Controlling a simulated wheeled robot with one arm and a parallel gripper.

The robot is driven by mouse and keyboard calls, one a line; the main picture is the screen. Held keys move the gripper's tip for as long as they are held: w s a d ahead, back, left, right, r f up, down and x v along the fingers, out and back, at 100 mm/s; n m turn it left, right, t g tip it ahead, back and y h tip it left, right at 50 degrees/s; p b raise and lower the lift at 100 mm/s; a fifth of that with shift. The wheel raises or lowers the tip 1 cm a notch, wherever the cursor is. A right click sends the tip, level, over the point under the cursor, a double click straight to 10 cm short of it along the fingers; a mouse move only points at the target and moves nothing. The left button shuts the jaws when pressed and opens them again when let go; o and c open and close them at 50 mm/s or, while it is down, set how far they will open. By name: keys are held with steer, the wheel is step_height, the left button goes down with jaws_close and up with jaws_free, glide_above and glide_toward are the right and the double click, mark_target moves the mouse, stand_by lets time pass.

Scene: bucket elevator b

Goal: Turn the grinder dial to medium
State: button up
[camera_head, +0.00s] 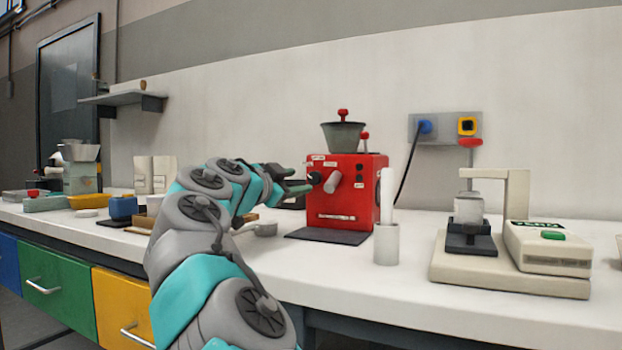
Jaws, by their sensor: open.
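The red grinder (352,202) stands on the white counter, with a grey hopper (343,135) on top. A dark round knob (315,178), which looks like the dial, is on the upper left of its front. Small pale labels sit near it, too small to read, so I cannot tell its setting. A grey spout-like cylinder (333,182) sticks out just right of the knob. My gripper (300,187) is open, its fingers pointing right at the grinder's left side near the knob. I cannot tell whether they touch it.
A white cylindrical holder (386,244) stands right of the grinder. A scale-like device (545,247) with a green button is further right. A dark mat (328,236) lies in front of the grinder. A cable hangs from the wall socket.

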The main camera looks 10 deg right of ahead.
mark_target(313, 179)
steer(key=shift+p+x, duration=0.65)
steer(key=shift+x, duration=2.95)
steer(key=shift+d, duration=0.1)
jaws_close()
